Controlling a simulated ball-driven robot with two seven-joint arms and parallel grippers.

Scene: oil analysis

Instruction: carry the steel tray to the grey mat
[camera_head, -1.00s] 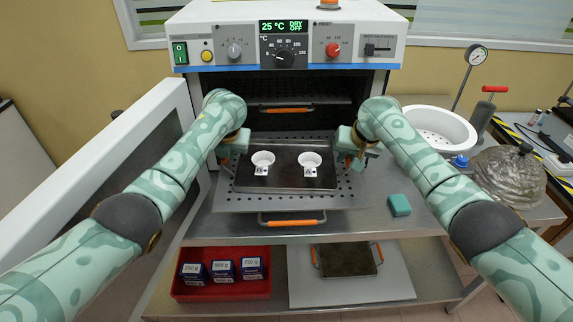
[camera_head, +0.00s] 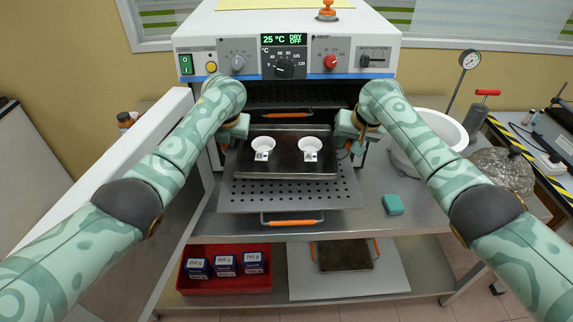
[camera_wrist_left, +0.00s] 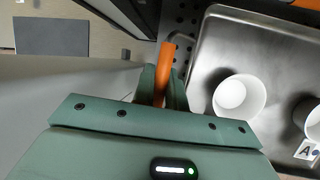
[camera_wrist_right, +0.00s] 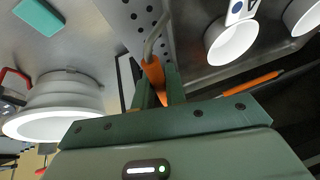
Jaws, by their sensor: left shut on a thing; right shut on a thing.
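The steel tray (camera_head: 287,165) is dark and flat and is level above the perforated shelf (camera_head: 290,198) in front of the oven's open chamber. Two white cups (camera_head: 262,143) (camera_head: 308,143) stand on it with small labels in front. My left gripper (camera_head: 236,130) is shut on the tray's orange left handle, which shows in the left wrist view (camera_wrist_left: 167,60). My right gripper (camera_head: 350,128) is shut on the right handle, orange in the right wrist view (camera_wrist_right: 153,72). A dark grey rectangle, apparently the grey mat (camera_wrist_left: 52,36), lies at upper left in the left wrist view.
The open oven door (camera_head: 120,215) stands at left. A teal block (camera_head: 393,204) lies on the bench near a white bowl (camera_head: 410,165). Below are a red bin (camera_head: 225,286) with labelled boxes and a grey board (camera_head: 385,285) bearing another orange-handled tray (camera_head: 345,257).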

